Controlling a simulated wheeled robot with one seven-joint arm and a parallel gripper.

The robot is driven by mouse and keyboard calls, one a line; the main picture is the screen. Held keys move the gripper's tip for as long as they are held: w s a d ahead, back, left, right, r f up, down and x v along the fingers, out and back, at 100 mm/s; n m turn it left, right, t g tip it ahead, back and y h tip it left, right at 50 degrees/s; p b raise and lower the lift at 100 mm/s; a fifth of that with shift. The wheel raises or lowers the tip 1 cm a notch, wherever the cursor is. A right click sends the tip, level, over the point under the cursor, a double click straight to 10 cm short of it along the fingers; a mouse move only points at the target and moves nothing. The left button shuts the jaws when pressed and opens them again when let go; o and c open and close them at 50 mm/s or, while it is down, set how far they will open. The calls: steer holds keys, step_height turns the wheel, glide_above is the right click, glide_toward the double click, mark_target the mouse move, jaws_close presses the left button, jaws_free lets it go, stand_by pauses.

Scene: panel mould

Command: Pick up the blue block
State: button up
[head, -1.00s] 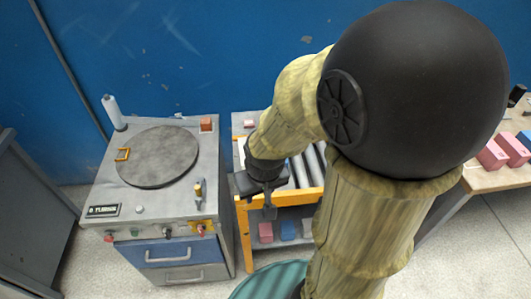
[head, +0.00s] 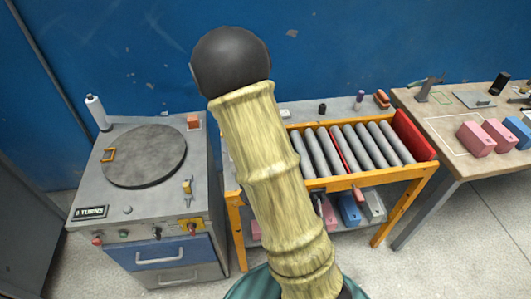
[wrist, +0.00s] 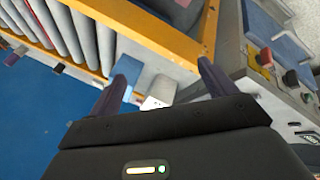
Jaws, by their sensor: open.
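In the head view a blue block (head: 349,208) sits on the lower shelf under the roller table, between a pink block (head: 328,213) and a grey block (head: 372,203). Another blue block (head: 519,131) is on the right-hand bench beside pink blocks. In the wrist view my gripper (wrist: 158,82) is open, its fingers wide apart. A blue shape (wrist: 126,68) shows near the left finger, with pale pieces beside it; I cannot tell whether it is a block. Nothing is clearly held. In the head view my gripper is hidden behind my arm.
The roller table (head: 262,175) has an orange frame and a red end plate (head: 412,135). A grey machine (head: 125,210) with a round plate and knobs stands at left. The wooden bench (head: 455,108) is at right. The frame's edge overhangs the lower shelf.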

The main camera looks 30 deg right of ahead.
steer(key=w+d+f+n+t+h+b, duration=0.1)
steer(key=d+f+n+t+h, duration=0.25)
steer(key=d+n, duration=0.3)
steer(key=d+f+n+t+h+b, duration=0.25)
steer(key=d+f+n, duration=0.2)
steer(key=n, duration=0.25)
steer(key=a+n+t+y, duration=0.1)
steer(key=n+t, duration=0.1)
steer(key=n, duration=0.3)
steer(key=a+r+n+t+y, duration=0.1)
steer(key=n+t+y, duration=0.1)
steer(key=n, duration=0.3)
steer(key=a+r+n+t+y, duration=0.1)
steer(key=n+t, duration=0.1)
steer(key=n, duration=0.3)
steer(key=shift+w+a+r+b, duration=0.1)
steer(key=shift+w+a+b, duration=0.2)
steer(key=shift+w+b, duration=0.05)
steer(key=shift+w, duration=0.1)
